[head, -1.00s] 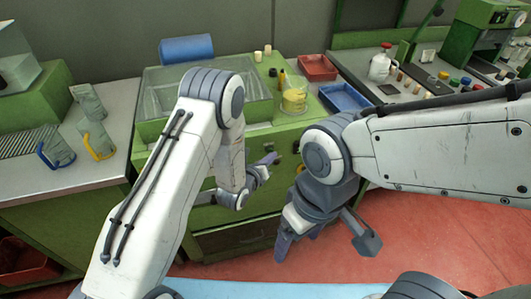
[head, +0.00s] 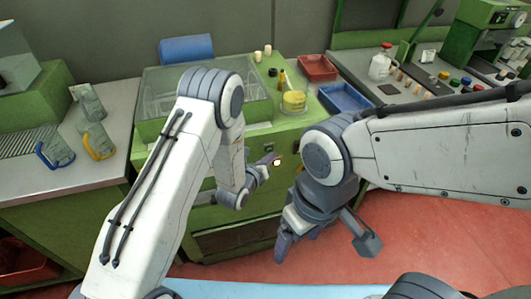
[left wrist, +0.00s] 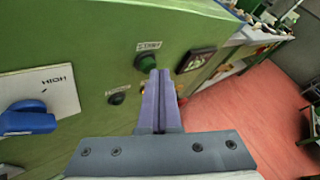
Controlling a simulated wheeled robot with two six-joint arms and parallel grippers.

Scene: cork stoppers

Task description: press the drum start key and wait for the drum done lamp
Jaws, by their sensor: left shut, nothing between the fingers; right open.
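The green drum machine (head: 160,130) stands in the middle of the head view. In the left wrist view its front panel (left wrist: 90,60) carries a green key (left wrist: 146,63) under a START label. My left gripper (head: 273,158) is shut and empty at this panel. Its fingertips (left wrist: 160,73) overlap the lower right edge of the key; I cannot tell if they touch it. A small lamp (head: 277,162) glows pale yellow beside the fingertips. In the wrist view an orange glow shows behind the fingers, mostly hidden. My right gripper (head: 287,245) is open, low in front of the machine.
The panel also has a dark button (left wrist: 116,98), a small dark display (left wrist: 195,60) and a blue knob (left wrist: 28,118) beside a HIGH label. A yellow-filled beaker (head: 293,101), a red tray (head: 317,67) and a blue tray (head: 345,98) sit behind. Red floor (head: 430,235) is clear at right.

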